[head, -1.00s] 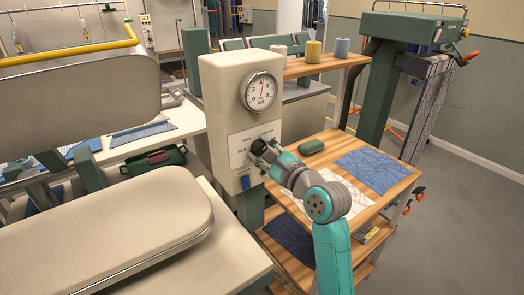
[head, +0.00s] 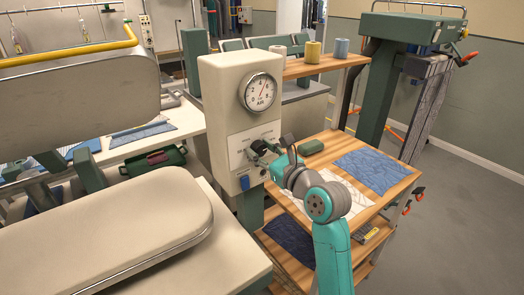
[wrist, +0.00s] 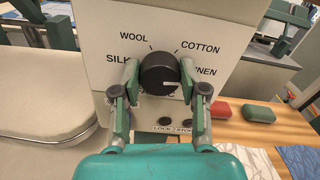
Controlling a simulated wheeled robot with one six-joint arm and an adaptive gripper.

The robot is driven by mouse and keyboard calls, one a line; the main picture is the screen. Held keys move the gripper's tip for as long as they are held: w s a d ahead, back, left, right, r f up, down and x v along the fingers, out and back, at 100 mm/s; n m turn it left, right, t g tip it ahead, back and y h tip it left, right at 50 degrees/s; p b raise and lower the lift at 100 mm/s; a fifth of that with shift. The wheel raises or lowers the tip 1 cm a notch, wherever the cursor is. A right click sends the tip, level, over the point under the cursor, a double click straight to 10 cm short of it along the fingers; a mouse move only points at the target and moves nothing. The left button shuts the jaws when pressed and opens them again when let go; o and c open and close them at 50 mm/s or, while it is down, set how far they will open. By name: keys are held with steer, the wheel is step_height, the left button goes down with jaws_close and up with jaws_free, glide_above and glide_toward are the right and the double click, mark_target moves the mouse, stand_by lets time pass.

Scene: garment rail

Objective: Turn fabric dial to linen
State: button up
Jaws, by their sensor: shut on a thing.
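The fabric dial (wrist: 158,75) is a round black knob on a pale panel (wrist: 100,22) in the wrist view. WOOL, COTTON and SILK are printed around it. The LINEN label (wrist: 205,71) at its right is partly covered by a finger, and a lower label is mostly hidden. A short white mark on the dial's face lies at its lower right, roughly level and towards the LINEN side. My gripper (wrist: 159,72) is shut on the dial, one finger on each side. In the head view my gripper (head: 267,152) is at the panel and mostly hides the dial.
A round air gauge (head: 260,92) sits above the dial. Lock and stop buttons (wrist: 164,122) are below it. A padded pressing board (head: 120,225) stands at the left. A wooden table (head: 405,175) with blue cloth (head: 372,171) and a green block (head: 310,147) is at the right.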

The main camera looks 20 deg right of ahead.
steer(key=shift+f, duration=0.15)
steer(key=o, duration=1.1)
steer(key=shift+o, duration=0.2)
steer(key=shift+s, duration=0.15)
steer(key=v, duration=1.1)
steer(key=shift+s, duration=0.35)
steer(key=shift+d, duration=0.15)
steer(key=s+a+f+n+g+h, duration=0.1)
steer(key=s+f+n+h, duration=0.2)
steer(key=s+f+n, duration=0.5)
steer(key=s+a+f+n+h, duration=0.1)
steer(key=s+f+n+h, duration=0.15)
steer(key=s+f, duration=0.9)
steer(key=s+f+n, duration=0.2)
steer(key=s+n, duration=0.8)
steer(key=s, duration=0.1)
steer(key=s+a+f+n+g, duration=0.1)
steer(key=s+f+n, duration=0.2)
steer(key=s+n, duration=0.6)
steer(key=s, duration=0.3)
steer(key=shift+a+n, duration=0.25)
steer(key=shift+n, duration=0.1)
